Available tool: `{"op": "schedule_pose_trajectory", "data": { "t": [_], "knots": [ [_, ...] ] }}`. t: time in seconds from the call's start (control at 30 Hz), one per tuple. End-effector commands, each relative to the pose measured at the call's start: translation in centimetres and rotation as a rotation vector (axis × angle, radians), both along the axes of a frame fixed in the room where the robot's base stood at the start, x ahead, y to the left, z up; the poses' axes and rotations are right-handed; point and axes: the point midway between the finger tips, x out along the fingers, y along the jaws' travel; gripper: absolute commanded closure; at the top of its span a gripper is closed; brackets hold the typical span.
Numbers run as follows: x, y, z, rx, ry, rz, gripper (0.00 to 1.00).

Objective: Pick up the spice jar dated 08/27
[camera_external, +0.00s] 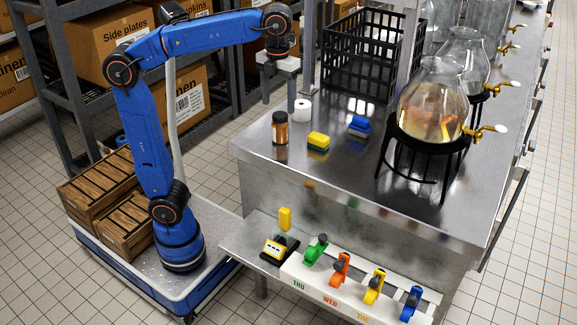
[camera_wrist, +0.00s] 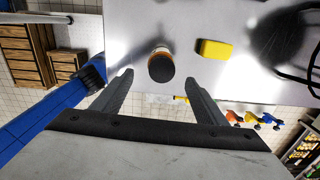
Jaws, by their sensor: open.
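A spice jar (camera_external: 280,128) with a dark lid and orange-brown contents stands upright near the left edge of the steel counter. Its date is not legible in either view. In the wrist view the jar (camera_wrist: 161,66) is seen from above, just beyond and between the fingertips. My gripper (camera_external: 281,88) is open and empty, above the counter's left end, apart from the jar. In the wrist view its two fingers (camera_wrist: 160,83) are spread wide.
A black crate (camera_external: 372,64) stands behind. Glass dispensers (camera_external: 432,100) on black stands are at the right.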

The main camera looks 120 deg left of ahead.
Motion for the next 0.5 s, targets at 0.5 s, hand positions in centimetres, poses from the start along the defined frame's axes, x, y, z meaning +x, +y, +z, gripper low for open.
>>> {"op": "schedule_pose_trajectory", "data": {
  "t": [0.5],
  "knots": [
    [0.0,0.0,-5.8,-0.001,0.001,0.0,0.33]
  ]
}}
